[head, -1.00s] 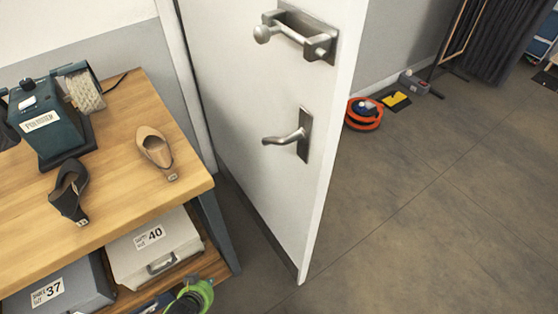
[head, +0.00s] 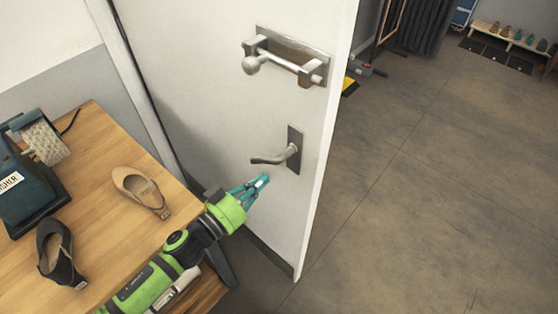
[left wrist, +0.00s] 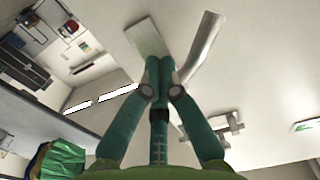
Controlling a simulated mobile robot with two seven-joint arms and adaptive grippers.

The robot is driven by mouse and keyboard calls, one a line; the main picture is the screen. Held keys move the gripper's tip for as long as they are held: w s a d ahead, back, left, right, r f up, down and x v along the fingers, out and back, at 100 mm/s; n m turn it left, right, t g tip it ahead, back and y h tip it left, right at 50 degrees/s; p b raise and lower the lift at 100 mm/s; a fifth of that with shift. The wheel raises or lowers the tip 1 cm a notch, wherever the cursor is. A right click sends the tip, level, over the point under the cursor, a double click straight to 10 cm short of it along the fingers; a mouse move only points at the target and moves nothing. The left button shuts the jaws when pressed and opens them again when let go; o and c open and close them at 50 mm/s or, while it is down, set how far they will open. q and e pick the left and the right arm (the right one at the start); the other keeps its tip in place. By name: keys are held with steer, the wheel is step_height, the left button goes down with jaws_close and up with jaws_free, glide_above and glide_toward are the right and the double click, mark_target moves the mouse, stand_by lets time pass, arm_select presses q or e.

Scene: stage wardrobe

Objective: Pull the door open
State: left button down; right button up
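The white door (head: 225,120) stands in the middle of the head view, with its free edge clear and floor showing beyond it. It carries a grey lever handle (head: 276,157) low on a plate, and a bar with a round knob (head: 253,65) above. My left gripper (head: 263,180) is just below and left of the lever, apart from it. In the left wrist view its teal fingers (left wrist: 160,62) meet at the tips with nothing between them. The lever (left wrist: 202,48) shows beyond them to the right. My right gripper is not in view.
A wooden bench (head: 105,215) at the left bears a beige shoe (head: 138,188), a black shoe (head: 58,252) and a dark machine (head: 25,190). My left arm passes over its right edge. Floor (head: 430,200) right of the door is clear; a shoe rack (head: 510,40) stands far off.

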mark_target(280, 166)
arm_select(q)
steer(key=p+x, duration=0.1)
steer(key=x, duration=0.6)
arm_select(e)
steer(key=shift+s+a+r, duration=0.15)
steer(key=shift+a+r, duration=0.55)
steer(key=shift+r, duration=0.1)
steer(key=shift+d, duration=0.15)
